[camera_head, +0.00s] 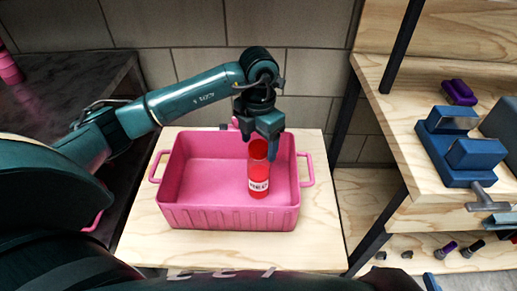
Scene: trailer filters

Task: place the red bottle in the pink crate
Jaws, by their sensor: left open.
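The red bottle (258,174) has a white label and stands upright inside the pink crate, toward its right side. The pink crate (232,217) has a handle at each end and sits on a light wooden table. My left gripper (262,142) is open at the top of the bottle, with a finger beside it on the right. Whether a finger touches the bottle I cannot tell. My right gripper is not in view.
A wooden workbench (418,178) at the right holds a blue vise (454,150) and a purple object (459,91). Small tools lie on its lower shelf. A dark counter (70,85) is at the left, with a pink object (8,68). The crate's left half is empty.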

